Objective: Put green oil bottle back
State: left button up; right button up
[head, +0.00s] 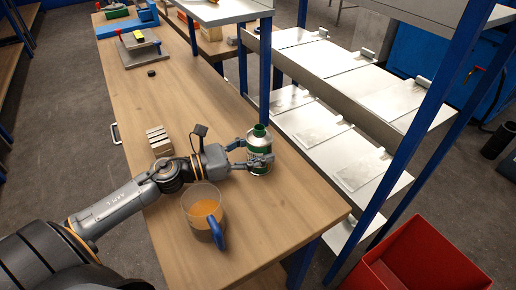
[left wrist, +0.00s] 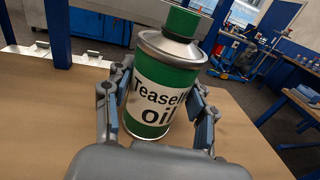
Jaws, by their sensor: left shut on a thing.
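The green oil bottle (head: 259,146) is a small green can with a white label, a silver shoulder and a green cap. It is at the right part of the wooden workbench. The bottle fills the middle of the left wrist view (left wrist: 165,90), its label partly readable as "oil". It looks a little tilted there. My left gripper (head: 254,154) is shut on the bottle, one finger on each side of it. I cannot tell whether its base touches the bench. My right gripper is not in view.
A clear jug (head: 203,212) of orange liquid with a blue handle stands beside my left forearm. Pale blocks (head: 158,141) lie behind the wrist. Metal shelving (head: 340,120) with blue posts stands to the right. A red bin (head: 420,262) is at lower right.

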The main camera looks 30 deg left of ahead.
pick_arm(q)
jog(key=o, duration=1.3)
jog(key=shift+f, duration=0.1)
jog(key=shift+o, duration=0.3)
jog(key=shift+r, duration=0.2)
jog(key=b+v, duration=0.2)
jog(key=v, duration=0.8)
jog(key=shift+s+a+f, duration=0.15)
jog(key=shift+s+a, duration=0.05)
jog(key=shift+s, duration=0.05)
jog(key=shift+s+a+b, duration=0.3)
jog(key=shift+s+a, duration=0.15)
jog(key=shift+s, duration=0.1)
